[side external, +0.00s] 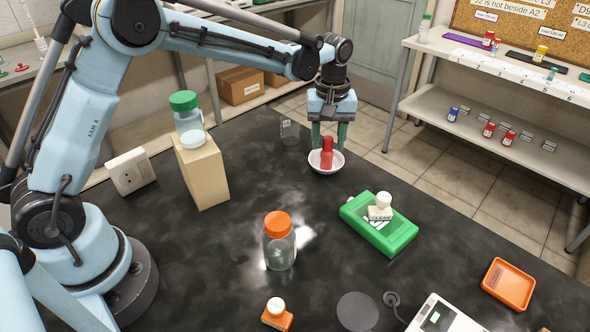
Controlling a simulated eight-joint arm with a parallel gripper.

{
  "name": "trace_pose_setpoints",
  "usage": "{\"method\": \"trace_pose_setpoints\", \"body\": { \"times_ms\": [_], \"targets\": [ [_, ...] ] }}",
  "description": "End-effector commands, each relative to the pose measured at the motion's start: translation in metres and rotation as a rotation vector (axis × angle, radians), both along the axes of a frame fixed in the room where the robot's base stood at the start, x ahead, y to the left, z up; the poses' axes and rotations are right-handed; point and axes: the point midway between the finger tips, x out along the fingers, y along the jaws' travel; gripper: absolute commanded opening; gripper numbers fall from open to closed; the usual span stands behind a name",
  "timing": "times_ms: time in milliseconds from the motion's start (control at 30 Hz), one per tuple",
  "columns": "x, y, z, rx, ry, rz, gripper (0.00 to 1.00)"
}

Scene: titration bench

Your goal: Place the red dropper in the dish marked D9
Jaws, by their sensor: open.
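The red dropper (327,153) stands roughly upright in a white round dish (314,165) near the far edge of the black bench. My gripper (330,145) points down just above and behind the dish. Its two green fingers are apart, with the top of the dropper close to the gap between them. I cannot tell whether a finger touches the dropper. No D9 mark can be read on the white dish. An orange square dish (509,284) lies at the right of the bench, its marking too small to read.
A green case (380,224) with a white-capped item on top, an orange-lidded jar (280,241) and an orange-based item (277,314) stand nearer. A green-lidded jar (188,119) stands on a tan block (202,170). A small clear glass vessel (290,132) is left of the dish.

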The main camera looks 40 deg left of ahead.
Motion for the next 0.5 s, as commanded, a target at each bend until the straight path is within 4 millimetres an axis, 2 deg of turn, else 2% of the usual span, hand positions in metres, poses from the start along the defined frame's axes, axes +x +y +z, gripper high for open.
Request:
{"method": "trace_pose_setpoints", "body": {
  "times_ms": [167,500],
  "targets": [
    [0.0,0.0,0.024,0.0,0.0,0.0,0.47],
    [0.0,0.0,0.089,0.0,0.0,0.0,0.47]
  ]
}}
